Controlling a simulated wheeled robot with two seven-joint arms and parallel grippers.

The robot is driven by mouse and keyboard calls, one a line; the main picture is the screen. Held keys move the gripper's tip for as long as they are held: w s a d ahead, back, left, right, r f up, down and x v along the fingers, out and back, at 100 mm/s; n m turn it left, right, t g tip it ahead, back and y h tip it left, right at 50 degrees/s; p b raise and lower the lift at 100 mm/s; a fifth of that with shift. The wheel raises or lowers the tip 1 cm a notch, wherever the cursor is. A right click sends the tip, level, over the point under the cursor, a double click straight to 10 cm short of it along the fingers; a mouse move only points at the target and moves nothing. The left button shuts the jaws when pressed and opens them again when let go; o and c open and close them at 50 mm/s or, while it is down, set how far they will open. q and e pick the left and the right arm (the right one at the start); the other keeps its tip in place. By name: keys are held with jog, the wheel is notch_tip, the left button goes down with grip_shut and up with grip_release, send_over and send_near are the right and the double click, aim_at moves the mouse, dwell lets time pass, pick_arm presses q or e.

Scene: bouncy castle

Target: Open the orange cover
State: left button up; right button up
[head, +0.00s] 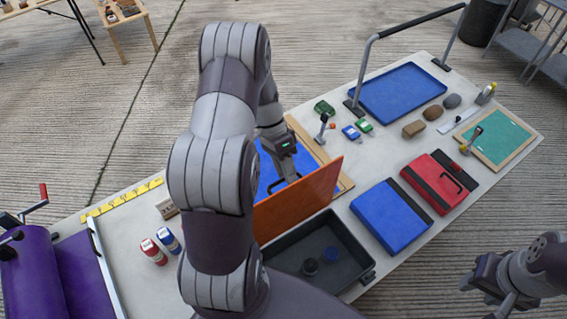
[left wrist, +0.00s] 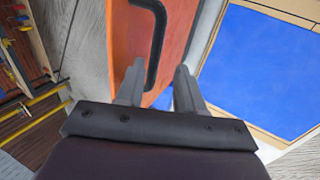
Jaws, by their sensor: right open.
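The orange cover (head: 305,200) stands steeply raised at the near side of a wood-framed blue panel (head: 270,178) in the head view. In the left wrist view the orange cover (left wrist: 182,25) carries a black bar handle (left wrist: 155,45). My left gripper (head: 288,178) is at the cover's far side, above the blue panel. Its two fingers (left wrist: 160,85) are apart, with the lower end of the handle showing between them; whether they touch it is unclear. My right gripper (head: 478,285) is open and empty at the lower right, away from the cover.
A dark tray (head: 350,270) with small round items sits just in front of the cover. A blue case (head: 390,215) and red case (head: 438,180) lie to the right. Red and blue cans (head: 153,252) stand left. A raised bar (head: 410,25) spans the blue tray (head: 398,88).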

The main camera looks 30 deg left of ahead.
pick_arm(q)
jog(key=p+v, duration=0.7)
jog(key=shift+a, duration=0.15)
